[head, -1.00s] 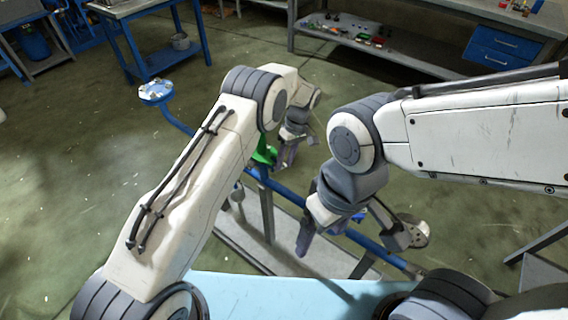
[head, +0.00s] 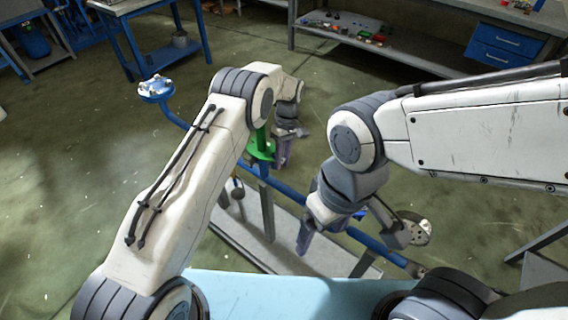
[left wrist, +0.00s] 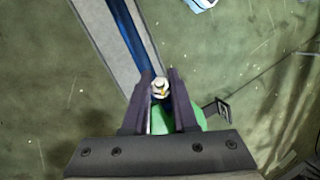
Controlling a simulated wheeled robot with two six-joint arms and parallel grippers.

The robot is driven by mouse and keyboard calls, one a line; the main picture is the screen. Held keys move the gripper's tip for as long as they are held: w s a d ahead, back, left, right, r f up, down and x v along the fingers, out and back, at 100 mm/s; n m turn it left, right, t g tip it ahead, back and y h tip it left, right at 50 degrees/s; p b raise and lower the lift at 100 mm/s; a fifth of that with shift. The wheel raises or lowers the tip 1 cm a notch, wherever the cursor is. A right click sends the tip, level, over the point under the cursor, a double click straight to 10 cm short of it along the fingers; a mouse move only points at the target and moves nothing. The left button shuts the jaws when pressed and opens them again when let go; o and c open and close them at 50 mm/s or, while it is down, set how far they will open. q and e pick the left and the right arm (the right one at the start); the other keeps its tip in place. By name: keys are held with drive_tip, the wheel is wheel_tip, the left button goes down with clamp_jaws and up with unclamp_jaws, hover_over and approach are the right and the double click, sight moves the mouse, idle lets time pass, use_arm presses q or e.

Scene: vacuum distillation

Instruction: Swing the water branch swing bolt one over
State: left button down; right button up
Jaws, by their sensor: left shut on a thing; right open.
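A blue pipe (head: 290,197) runs across the stand, with a green fitting (head: 262,148) partway along it. My left gripper (head: 281,150) is at the green fitting. In the left wrist view, the left gripper (left wrist: 161,88) has a small pale bolt with a yellow mark (left wrist: 160,87) between its fingertips, and is shut on it. Green (left wrist: 160,122) shows below the bolt, between the fingers. My right gripper (head: 348,238) is open over the pipe, to the right of the green fitting. The bolt cannot be made out in the head view.
A round flange with bolts (head: 157,88) ends the pipe at the far left; another flange (head: 417,229) is at the right. A grey stand (head: 250,225) lies under the pipe. Workbenches (head: 498,50) stand at the back.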

use_arm(q)
drive_tip(key=shift+r+g+h, duration=0.15)
drive_tip(key=shift+g+h, duration=0.15)
drive_tip(key=shift+h, duration=0.1)
drive_tip(key=c, duration=0.9)
unclamp_jaws()
drive_tip(key=shift+a, duration=0.1)
drive_tip(key=shift+c, duration=0.2)
drive_tip(key=b+v, duration=0.1)
drive_tip(key=v, duration=0.9)
drive_tip(key=shift+r, duration=0.25)
